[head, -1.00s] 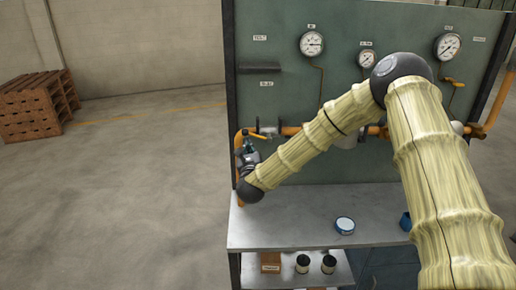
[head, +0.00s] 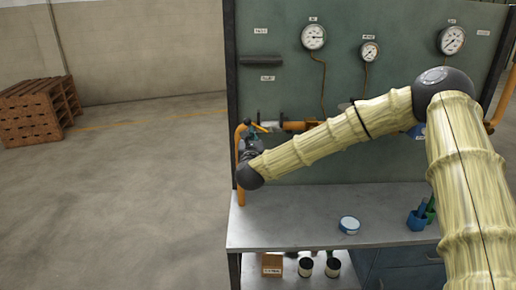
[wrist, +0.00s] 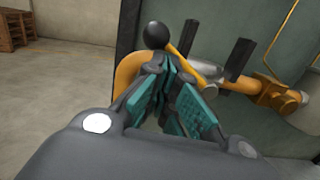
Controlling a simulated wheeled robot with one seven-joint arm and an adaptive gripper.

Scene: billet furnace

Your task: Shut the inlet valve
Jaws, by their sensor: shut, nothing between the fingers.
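The inlet valve lever (wrist: 190,60) is a yellow bar with a black ball knob (wrist: 157,36) at its end. It sits over the orange pipe (wrist: 128,68) at the panel's left end. In the head view, a small yellow piece of the lever (head: 260,127) shows just above my gripper (head: 252,138). In the wrist view, my gripper (wrist: 178,80) is shut and empty, its teal-padded fingers right by the lever, below the knob. I cannot tell whether they touch it. The valve body is partly hidden behind the fingers.
The green panel (head: 290,95) carries several gauges and a dark bar handle (head: 260,60). The floor at left is clear.

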